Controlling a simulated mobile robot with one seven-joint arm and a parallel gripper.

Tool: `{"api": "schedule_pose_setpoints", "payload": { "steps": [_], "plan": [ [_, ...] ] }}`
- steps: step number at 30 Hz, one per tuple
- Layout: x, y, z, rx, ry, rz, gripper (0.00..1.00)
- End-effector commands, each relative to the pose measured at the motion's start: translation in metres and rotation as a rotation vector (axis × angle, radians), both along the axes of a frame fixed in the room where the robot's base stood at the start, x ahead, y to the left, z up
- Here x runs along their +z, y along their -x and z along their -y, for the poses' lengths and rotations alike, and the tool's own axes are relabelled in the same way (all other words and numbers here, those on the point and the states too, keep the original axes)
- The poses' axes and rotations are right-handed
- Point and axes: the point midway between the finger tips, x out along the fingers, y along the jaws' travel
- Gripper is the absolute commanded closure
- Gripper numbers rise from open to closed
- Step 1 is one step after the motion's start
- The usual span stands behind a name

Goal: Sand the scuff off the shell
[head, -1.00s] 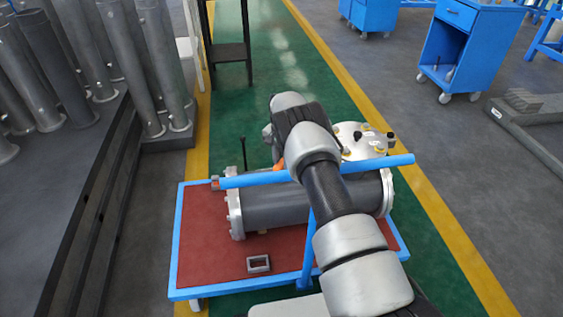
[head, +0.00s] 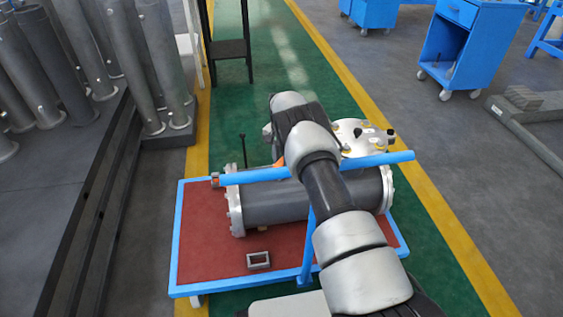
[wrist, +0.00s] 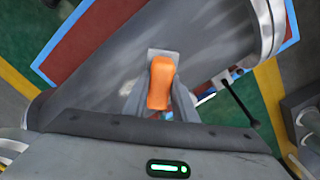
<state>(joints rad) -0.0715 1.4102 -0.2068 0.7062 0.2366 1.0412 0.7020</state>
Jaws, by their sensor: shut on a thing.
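The shell (head: 280,204) is a dark grey cylinder with bright bolted flanges, lying on its side on a red-topped cart. It also fills much of the wrist view (wrist: 200,30). My gripper (wrist: 158,100) is shut on an orange-handled sanding tool (wrist: 160,82) with a flat grey plate at its far end. The tool is over the shell's curved side; I cannot tell if the plate touches it. In the head view my arm hides the gripper, and only a bit of orange shows.
The cart (head: 187,245) has a blue rim and a blue bar (head: 385,160) crossing above the shell. A small grey frame (head: 258,260) lies on its red top. A round bolted cover (head: 362,134) stands behind. Upright pipes (head: 60,70) crowd the left.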

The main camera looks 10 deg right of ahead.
Motion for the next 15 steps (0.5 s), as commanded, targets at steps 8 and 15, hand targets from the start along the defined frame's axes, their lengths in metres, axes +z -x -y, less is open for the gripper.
{"api": "schedule_pose_setpoints", "payload": {
  "steps": [8,15],
  "plan": [
    [-0.005,-0.0006,0.0001,0.0,0.0,0.001,0.93],
    [-0.01,-0.0004,0.0001,0.0,0.0,0.001,0.93]
  ]
}}
